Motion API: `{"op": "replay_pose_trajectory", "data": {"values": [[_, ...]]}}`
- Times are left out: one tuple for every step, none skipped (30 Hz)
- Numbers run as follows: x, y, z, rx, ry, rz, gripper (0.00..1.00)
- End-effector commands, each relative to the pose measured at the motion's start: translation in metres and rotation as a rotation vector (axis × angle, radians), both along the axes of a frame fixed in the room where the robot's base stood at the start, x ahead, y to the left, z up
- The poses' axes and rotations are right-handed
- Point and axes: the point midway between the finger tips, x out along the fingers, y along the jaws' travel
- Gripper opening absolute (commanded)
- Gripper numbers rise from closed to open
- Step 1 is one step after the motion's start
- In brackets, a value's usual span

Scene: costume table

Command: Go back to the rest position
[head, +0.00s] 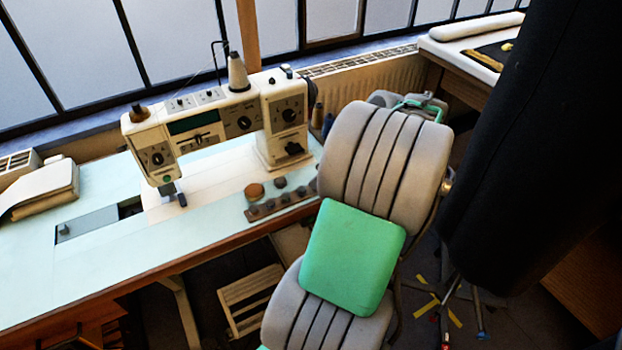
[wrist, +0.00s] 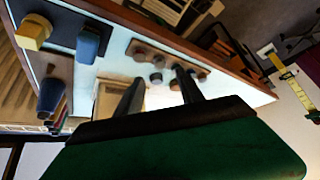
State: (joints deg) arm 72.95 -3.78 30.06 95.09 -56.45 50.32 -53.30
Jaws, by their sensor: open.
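My gripper (wrist: 158,76) shows in the wrist view as two dark fingers standing apart, with nothing held between them. Beyond the fingers lies the pale table top with a wooden rack (wrist: 203,72) of small grey round pieces. In the head view my grey and green arm rises from the bottom, right of the sewing table (head: 100,275), and hides the gripper's fingers. The sewing machine (head: 205,125) stands on the table, left of my arm. The same rack (head: 283,205) lies near the table's front edge in the head view.
A large black form (head: 530,140) stands close at the right of my arm. A white-topped table (head: 470,52) is at the back right. A radiator (head: 350,80) runs below the windows. In the wrist view a yellow tape measure (wrist: 288,80) hangs at the right; blue and yellow items (wrist: 88,45) are at the left.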

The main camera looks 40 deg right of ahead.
Motion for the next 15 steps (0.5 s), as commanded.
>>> {"op": "replay_pose_trajectory", "data": {"values": [[-0.0026,-0.0015,0.0044,0.000,0.001,0.000,0.45],[-0.0035,-0.0017,0.0058,0.000,0.001,0.000,0.45],[-0.0042,-0.0019,0.0068,0.000,0.001,0.001,0.45],[-0.0045,-0.0019,0.0071,0.000,0.001,0.001,0.45],[-0.0045,-0.0018,0.0071,0.000,0.001,0.001,0.45],[-0.0044,-0.0017,0.0070,0.000,0.001,0.001,0.45],[-0.0044,-0.0017,0.0069,0.000,0.001,0.001,0.45],[-0.0043,-0.0018,0.0068,0.000,0.001,0.001,0.45],[-0.0043,-0.0018,0.0068,0.000,0.001,0.001,0.45],[-0.0043,-0.0018,0.0068,0.000,0.001,0.001,0.45],[-0.0042,-0.0018,0.0067,0.000,0.001,0.001,0.45],[-0.0041,-0.0017,0.0068,0.000,0.001,0.001,0.45],[-0.0035,-0.0011,0.0073,-0.001,0.002,0.001,0.45],[-0.0018,0.0010,0.0086,0.001,0.005,0.001,0.45],[0.0027,0.0064,0.0120,0.001,0.015,-0.002,0.45]]}}
